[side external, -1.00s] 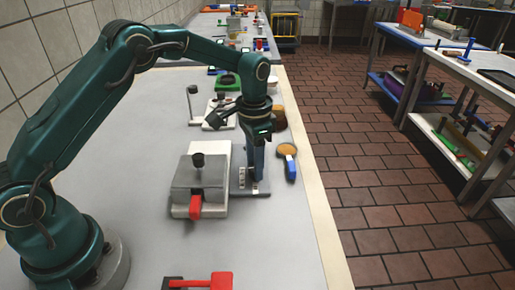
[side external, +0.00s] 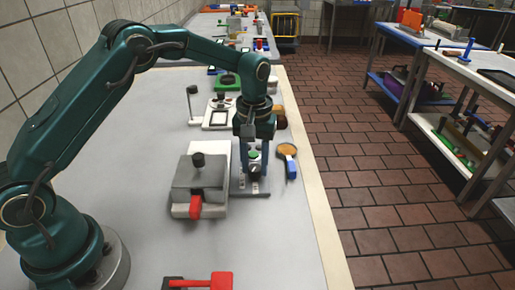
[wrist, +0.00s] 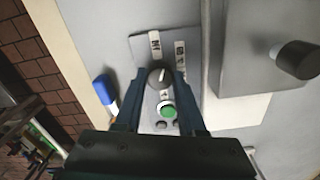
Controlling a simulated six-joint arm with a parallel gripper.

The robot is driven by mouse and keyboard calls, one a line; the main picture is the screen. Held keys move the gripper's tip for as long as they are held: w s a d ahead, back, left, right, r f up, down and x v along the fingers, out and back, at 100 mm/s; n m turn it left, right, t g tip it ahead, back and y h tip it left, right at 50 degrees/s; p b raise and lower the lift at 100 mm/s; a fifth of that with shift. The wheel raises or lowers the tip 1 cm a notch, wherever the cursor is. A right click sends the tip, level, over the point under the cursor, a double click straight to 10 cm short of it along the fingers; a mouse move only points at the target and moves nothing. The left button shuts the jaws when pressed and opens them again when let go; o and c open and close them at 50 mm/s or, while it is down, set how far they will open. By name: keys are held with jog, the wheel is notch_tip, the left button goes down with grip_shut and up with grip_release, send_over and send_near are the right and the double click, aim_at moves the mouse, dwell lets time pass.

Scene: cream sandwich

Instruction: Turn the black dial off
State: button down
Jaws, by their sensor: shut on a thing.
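The black dial (wrist: 157,76) has a white pointer line and sits on a grey panel (wrist: 140,47) in the wrist view. The pointer runs nearly along the panel's length, slightly tilted. White labels with dark markings are beyond the dial, and a green button (wrist: 167,110) is on the near side. My gripper (wrist: 159,78) is shut on the dial, with a blue finger on either side. In the side external view my gripper (side external: 256,170) points down over the panel (side external: 264,188) and mostly hides the dial.
A grey press-like box with a black knob (side external: 197,160) and red handle (side external: 195,206) stands close left of the panel. A blue-handled brush (side external: 291,170) lies to the right, near the table edge. A red-handled thing (side external: 221,280) lies at the front.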

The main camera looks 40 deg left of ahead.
aim_at(255, 167)
jog(key=n, duration=0.4)
jog(key=shift+r+n, duration=0.15)
jog(key=shift+n, duration=0.25)
dwell(0.4)
jog(key=c, duration=0.5)
grip_release()
jog(key=shift+r, duration=2.5)
